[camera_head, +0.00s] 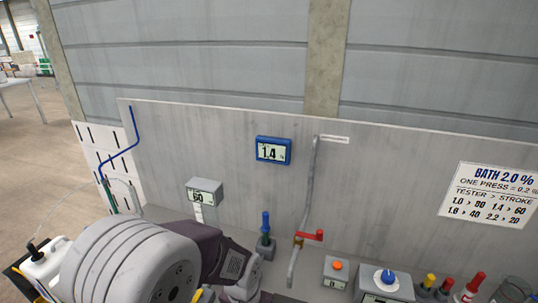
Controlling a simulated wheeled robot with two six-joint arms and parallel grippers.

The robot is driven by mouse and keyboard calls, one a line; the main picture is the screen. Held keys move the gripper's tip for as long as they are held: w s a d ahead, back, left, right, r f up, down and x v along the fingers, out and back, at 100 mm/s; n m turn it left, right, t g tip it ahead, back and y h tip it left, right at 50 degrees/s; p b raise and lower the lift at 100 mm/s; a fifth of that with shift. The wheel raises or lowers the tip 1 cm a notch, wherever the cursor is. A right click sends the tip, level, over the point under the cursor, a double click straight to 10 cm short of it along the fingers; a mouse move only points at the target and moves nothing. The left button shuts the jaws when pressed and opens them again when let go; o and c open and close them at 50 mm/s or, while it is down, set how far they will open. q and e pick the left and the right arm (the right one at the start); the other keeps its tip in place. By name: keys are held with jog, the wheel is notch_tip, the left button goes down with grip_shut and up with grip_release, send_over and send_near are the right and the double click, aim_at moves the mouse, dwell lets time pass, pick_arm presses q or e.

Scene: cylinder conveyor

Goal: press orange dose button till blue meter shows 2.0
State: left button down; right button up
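The blue meter (273,150) hangs on the grey back panel and its display reads 1.4. The orange dose button (338,265) sits on top of a small grey box (336,276) at the lower right of centre. Nothing visibly touches the button. My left arm's large grey links (130,262) fill the lower left, left of the button box. Its gripper does not show. I cannot make out my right gripper. A white sign (491,194) reads "BATH 2.0 %", "ONE PRESS = 0.2 %", with tester and stroke values, including 1.4 > 60.
A grey display box (204,191) reads 60. A pipe (308,195) with a red-handled valve (309,235) stands left of the button. A blue knob (386,276) on another box is to its right. Several coloured-top items stand further right. A blue-topped tool (265,228) stands left of the pipe.

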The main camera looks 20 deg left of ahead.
grip_shut()
dwell(1.6)
